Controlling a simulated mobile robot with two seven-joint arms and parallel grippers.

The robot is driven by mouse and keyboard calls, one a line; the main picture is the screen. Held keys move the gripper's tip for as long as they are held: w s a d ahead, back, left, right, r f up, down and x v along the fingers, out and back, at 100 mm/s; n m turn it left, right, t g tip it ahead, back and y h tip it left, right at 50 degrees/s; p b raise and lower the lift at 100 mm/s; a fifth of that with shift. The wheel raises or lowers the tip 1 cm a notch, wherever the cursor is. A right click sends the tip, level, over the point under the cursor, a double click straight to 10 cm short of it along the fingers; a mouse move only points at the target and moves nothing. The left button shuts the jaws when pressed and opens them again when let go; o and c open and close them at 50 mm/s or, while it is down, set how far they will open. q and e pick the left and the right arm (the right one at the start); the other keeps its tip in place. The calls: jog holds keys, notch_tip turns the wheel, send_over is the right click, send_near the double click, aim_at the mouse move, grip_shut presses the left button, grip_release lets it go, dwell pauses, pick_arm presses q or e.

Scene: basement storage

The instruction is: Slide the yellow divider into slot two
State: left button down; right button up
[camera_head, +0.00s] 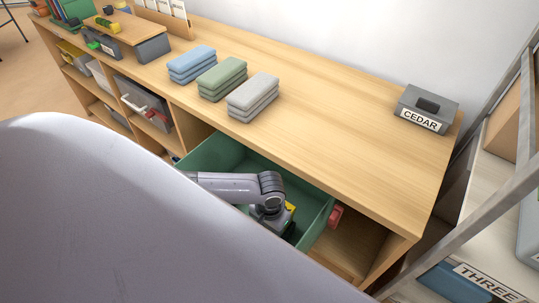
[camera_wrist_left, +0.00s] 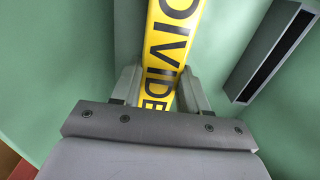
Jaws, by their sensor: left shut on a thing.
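The yellow divider (camera_wrist_left: 172,45) bears black lettering that reads "DIVIDE", with the rest cut off. My left gripper (camera_wrist_left: 158,88) is shut on it, one finger on each side, in the left wrist view. In the head view my left arm reaches into an open green drawer (camera_head: 212,153), and only a small yellow part of the divider (camera_head: 290,207) shows beside the wrist. A grey bar with a long dark slot (camera_wrist_left: 269,52) lies to the right of the divider, apart from it; no slot number is readable. My right gripper is not in view.
The drawer juts from under a wooden bench (camera_head: 330,100). On the bench are blue (camera_head: 192,63), green (camera_head: 222,78) and grey (camera_head: 253,96) folded stacks and a grey box marked CEDAR (camera_head: 427,108). A red piece (camera_head: 335,216) sits by the drawer's right side. A large pale surface hides the lower left.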

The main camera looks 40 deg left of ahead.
pick_arm(q)
jog(key=shift+p, duration=0.4)
dwell(1.0)
jog(key=shift+p, duration=0.3)
jog(key=shift+f+b, duration=2.4)
jog(key=shift+f, duration=1.2)
jog(key=shift+c, duration=2.4)
grip_release()
jog(key=shift+r, duration=0.15)
jog(key=shift+r+p, duration=1)
jog(key=shift+r, duration=2.5)
